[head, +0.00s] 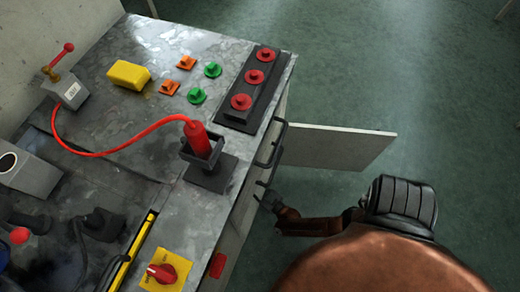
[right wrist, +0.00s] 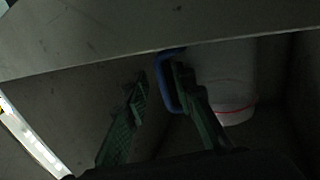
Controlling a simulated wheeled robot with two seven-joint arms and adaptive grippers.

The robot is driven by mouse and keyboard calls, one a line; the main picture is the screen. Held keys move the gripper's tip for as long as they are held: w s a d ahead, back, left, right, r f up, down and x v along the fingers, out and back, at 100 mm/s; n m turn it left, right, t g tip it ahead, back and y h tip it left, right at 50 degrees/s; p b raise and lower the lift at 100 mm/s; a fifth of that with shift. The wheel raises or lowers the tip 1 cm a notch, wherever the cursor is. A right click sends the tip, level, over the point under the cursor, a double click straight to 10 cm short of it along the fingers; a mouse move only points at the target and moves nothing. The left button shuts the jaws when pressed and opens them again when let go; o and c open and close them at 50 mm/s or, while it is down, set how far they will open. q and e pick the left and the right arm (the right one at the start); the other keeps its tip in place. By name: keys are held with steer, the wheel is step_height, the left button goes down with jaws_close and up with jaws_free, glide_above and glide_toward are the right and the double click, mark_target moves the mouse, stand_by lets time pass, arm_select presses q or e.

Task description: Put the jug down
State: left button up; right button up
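The jug (right wrist: 232,85) is a pale, whitish container with a thin red line near its bottom and a blue handle (right wrist: 165,83). It shows only in the right wrist view, inside a dim compartment, with its upper part cut off. My right gripper (right wrist: 158,80) is open. Its two green-grey fingers are spread, with the handle's bar between them, close to the right finger. I cannot tell if they touch. In the head view my right arm reaches to the bench front, and the jug is hidden there. My left gripper is not in view.
A metal bench (head: 205,215) carries a red plug in a holder (head: 208,170), a red cable, buttons (head: 254,80), a yellow block (head: 128,75) and a red rotary switch (head: 162,273). An open door panel (head: 335,148) sticks out from its front. The green floor (head: 430,80) beyond is clear.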

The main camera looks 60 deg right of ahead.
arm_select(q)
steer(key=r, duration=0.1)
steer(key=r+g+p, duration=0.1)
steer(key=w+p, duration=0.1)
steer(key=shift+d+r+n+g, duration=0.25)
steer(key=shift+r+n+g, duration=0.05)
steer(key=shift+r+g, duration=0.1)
arm_select(e)
steer(key=v, duration=1)
steer(key=s+a+r+n+g+y, duration=0.2)
steer(key=s+a+n+g+y, duration=0.15)
steer(key=s+a+y, duration=0.65)
steer(key=s+a+r+g+h, duration=0.1)
steer(key=s+a+r+g, duration=0.1)
steer(key=s+r+g, duration=0.4)
steer(key=s, duration=0.4)
steer(key=shift+a+r+n+h, duration=0.3)
steer(key=shift+a+r+n, duration=0.05)
arm_select(q)
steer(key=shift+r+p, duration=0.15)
steer(key=shift+p, duration=0.25)
arm_select(e)
steer(key=shift+s+r, duration=0.1)
steer(key=shift+s, duration=0.05)
